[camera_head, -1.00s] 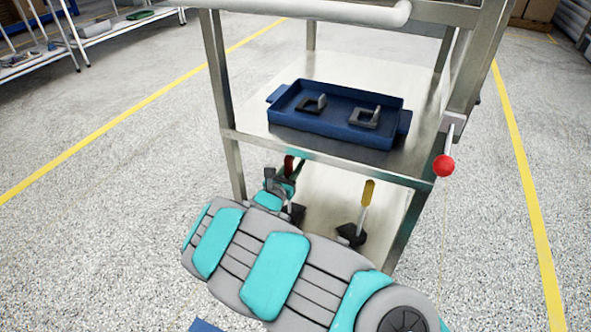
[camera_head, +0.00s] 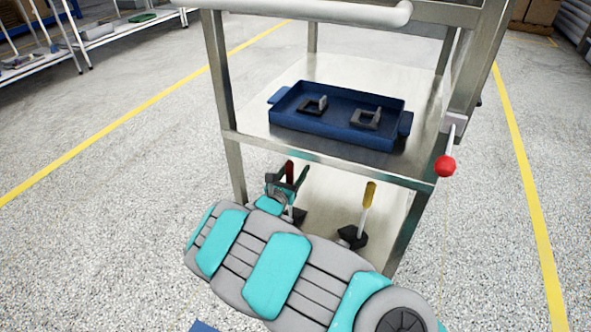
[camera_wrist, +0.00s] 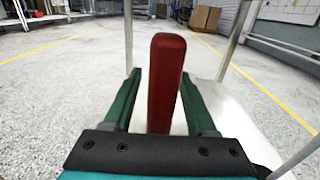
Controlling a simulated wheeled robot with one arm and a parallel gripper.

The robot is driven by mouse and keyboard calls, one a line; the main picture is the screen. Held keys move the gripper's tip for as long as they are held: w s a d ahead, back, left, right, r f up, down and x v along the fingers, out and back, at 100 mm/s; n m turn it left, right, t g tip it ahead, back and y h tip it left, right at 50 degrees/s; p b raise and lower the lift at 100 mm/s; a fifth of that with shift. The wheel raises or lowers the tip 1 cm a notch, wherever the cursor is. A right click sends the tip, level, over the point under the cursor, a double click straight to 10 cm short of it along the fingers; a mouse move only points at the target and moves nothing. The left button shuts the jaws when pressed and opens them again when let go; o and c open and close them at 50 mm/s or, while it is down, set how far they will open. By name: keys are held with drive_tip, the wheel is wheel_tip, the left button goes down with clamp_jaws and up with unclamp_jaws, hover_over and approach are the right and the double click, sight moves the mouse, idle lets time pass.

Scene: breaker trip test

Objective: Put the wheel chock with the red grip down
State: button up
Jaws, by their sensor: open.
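The wheel chock with the red grip (camera_head: 290,168) stands upright on the lower shelf (camera_head: 328,205) of a metal trolley; its dark base (camera_head: 299,215) shows partly behind my arm. My gripper (camera_head: 288,178) is open around the red grip. In the wrist view, the red grip (camera_wrist: 166,80) rises between the two green fingers of my gripper (camera_wrist: 160,78), with a gap on each side. The underside of the chock is hidden.
A second chock with a yellow grip (camera_head: 369,195) stands to the right on the same shelf. Above, the upper shelf (camera_head: 345,75) bears a blue tray (camera_head: 330,122) with two dark brackets. A red knob (camera_head: 444,166) sticks out at the trolley's right post.

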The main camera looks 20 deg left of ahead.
drive_tip(key=s, duration=1.2)
drive_tip(key=shift+a+p, duration=0.3)
drive_tip(key=shift+a, duration=0.15)
